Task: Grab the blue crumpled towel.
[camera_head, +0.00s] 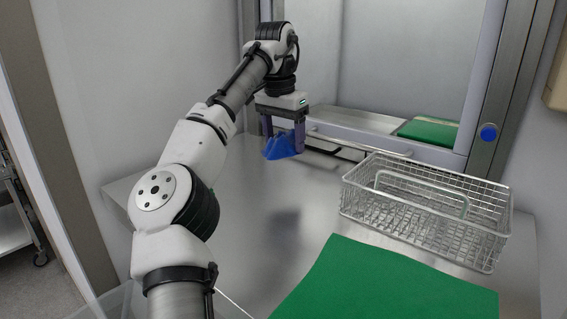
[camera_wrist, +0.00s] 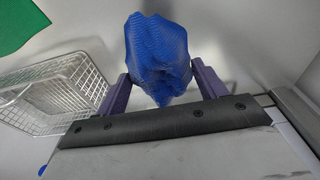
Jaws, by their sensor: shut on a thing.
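The blue crumpled towel (camera_head: 282,146) is between the fingers of my gripper (camera_head: 283,137), near the back of the metal table. In the wrist view the towel (camera_wrist: 157,55) bulges out past both purple fingers of my gripper (camera_wrist: 160,85), one finger on each side of it. The gripper is shut on the towel. In the head view the towel appears held above the table surface, with a dark patch on the metal below it. Part of the towel is hidden behind the fingers.
A wire basket (camera_head: 425,208) with a handle stands on the metal table (camera_head: 250,250) at the right. A green cloth (camera_head: 385,285) lies at the front. A framed pass-through window is behind, with a blue button (camera_head: 488,133) on its right post. The table's middle is clear.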

